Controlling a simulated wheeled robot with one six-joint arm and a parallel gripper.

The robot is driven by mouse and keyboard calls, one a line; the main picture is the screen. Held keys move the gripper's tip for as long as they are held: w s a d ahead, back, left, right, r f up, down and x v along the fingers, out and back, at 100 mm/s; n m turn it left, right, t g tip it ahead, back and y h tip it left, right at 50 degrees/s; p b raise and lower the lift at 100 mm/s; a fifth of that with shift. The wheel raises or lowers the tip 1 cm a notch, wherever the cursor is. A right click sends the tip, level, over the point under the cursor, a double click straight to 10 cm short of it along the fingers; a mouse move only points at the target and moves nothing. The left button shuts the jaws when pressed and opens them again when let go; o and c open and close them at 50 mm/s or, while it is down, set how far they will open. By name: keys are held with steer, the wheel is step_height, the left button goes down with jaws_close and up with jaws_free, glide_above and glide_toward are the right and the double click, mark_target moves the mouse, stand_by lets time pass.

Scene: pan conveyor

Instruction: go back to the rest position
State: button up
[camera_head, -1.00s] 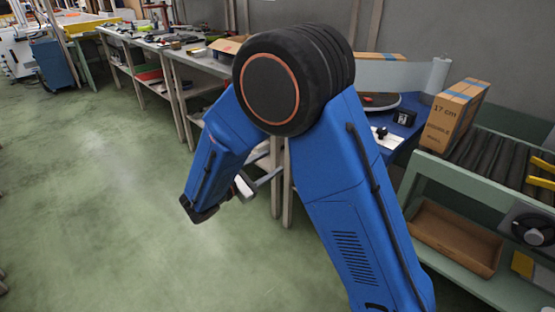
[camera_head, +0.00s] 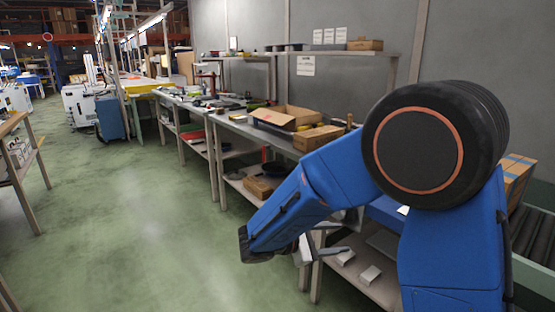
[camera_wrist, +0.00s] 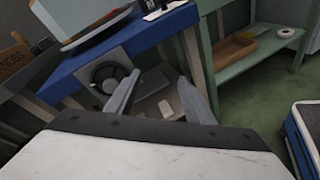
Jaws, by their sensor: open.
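My blue arm (camera_head: 452,255) fills the right of the head view, bent at its black round joint, with the forearm sloping down to the left. My gripper (camera_head: 335,252) is partly hidden behind the forearm; its grey fingers show below it, in front of the workbench legs. In the wrist view my gripper (camera_wrist: 160,92) has its two grey fingers spread apart, with nothing between them. It holds nothing and hangs clear of the blue-topped table.
A long workbench (camera_head: 238,127) with an open cardboard box (camera_head: 283,118) runs along the wall. A cardboard box (camera_head: 518,172) stands by the roller conveyor (camera_head: 533,238) at right. A blue-topped table (camera_wrist: 130,45) is near my gripper. The green floor (camera_head: 130,220) at left is clear.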

steer(key=s+d+r+m+g+y, duration=0.1)
steer(key=s+d+m+g+y, duration=0.25)
steer(key=s+d, duration=0.45)
steer(key=s+d+r+m+t+y, duration=0.1)
steer(key=s+m+y, duration=0.4)
steer(key=s, duration=0.5)
steer(key=s+d+r+m+t+y, duration=0.1)
steer(key=s+d+m+y, duration=0.1)
steer(key=s+m+y, duration=0.3)
steer(key=shift+s+d+r+m+t, duration=0.2)
steer(key=shift+s+r+m+t, duration=0.15)
steer(key=shift+s+m, duration=1.5)
steer(key=shift+s+n+y, duration=0.25)
steer(key=shift+s+n, duration=0.25)
stand_by(0.4)
